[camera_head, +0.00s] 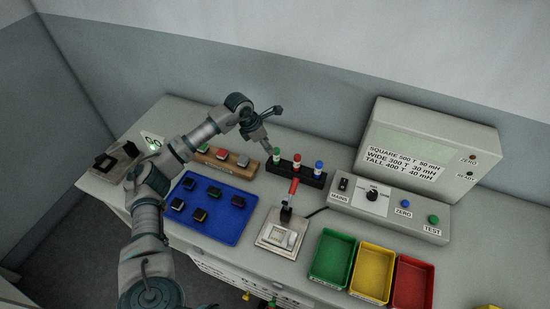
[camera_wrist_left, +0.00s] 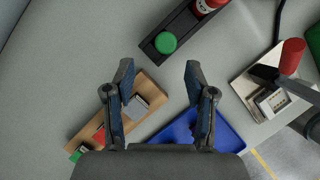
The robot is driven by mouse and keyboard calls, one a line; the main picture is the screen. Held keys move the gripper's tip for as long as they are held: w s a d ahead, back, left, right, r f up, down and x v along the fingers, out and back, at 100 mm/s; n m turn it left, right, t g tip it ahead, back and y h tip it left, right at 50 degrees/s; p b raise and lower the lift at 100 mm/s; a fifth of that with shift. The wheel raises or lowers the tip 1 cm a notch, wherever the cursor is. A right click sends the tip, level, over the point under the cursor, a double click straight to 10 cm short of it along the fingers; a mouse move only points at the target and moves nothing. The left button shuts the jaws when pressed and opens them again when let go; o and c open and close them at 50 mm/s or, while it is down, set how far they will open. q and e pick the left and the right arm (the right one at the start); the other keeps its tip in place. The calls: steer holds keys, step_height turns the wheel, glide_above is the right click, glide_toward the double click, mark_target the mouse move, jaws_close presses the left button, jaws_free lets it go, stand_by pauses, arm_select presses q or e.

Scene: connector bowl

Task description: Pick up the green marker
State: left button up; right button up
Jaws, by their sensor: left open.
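The green marker (camera_head: 276,153) stands upright in a black holder (camera_head: 304,178), at the left end, with a red marker (camera_head: 297,158) and a blue marker (camera_head: 319,165) beside it. In the left wrist view the green marker's round top (camera_wrist_left: 165,43) lies just beyond the fingertips, roughly between them sideways. My left gripper (camera_head: 272,127) is above the bench near the holder's left end. Its fingers (camera_wrist_left: 158,72) are apart with nothing between them. My right gripper is not in view.
A wooden block (camera_head: 226,164) with coloured pieces and a blue tray (camera_head: 216,225) with several black parts lie left. A red-handled lever device (camera_head: 285,237) stands in front of the holder. Green (camera_head: 332,257), yellow (camera_head: 372,272) and red (camera_head: 413,283) bins and a labelled meter (camera_head: 428,150) are right.

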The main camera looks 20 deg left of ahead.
mark_target(277, 154)
arm_select(q)
steer(key=shift+w+d+f, duration=0.2)
steer(key=shift+f, duration=0.45)
steer(key=x, duration=0.2)
steer(key=d+x, duration=0.1)
steer(key=x, duration=0.2)
steer(key=shift+w+d, duration=0.1)
steer(key=shift+w+f, duration=0.15)
steer(key=shift+f, duration=0.35)
steer(key=shift+a, duration=0.3)
steer(key=shift+c, duration=1.2)
steer(key=c, duration=0.4)
steer(key=shift+d, duration=0.1)
jaws_close()
steer(key=shift+d+r, duration=0.1)
steer(key=shift+d, duration=0.05)
